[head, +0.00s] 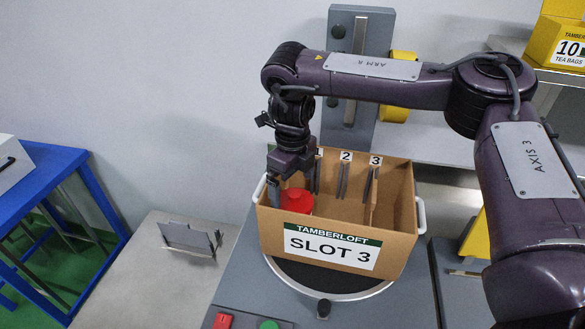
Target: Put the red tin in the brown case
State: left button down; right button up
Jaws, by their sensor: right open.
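The brown case (390,247) stands on a dark round plate, its front label reading "TAMBERLOFT SLOT 3". Tags 1, 2 and 3 run along its back wall above dark dividers. The red tin (298,200) is inside the case at the left end, partly hidden by the front wall, and whether it touches the floor cannot be seen. My right gripper (289,187) reaches down over the left end of the case, right at the tin. It is open, with one finger showing at the tin's left. My left gripper is out of view.
A red button (223,320) and a green button (269,324) lie in front of the case. A grey metal plate (187,238) is on the bench at left. A blue table (62,172) stands far left. A yellow tea bag box (556,45) sits upper right.

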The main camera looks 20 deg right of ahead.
jog(key=shift+r, duration=2)
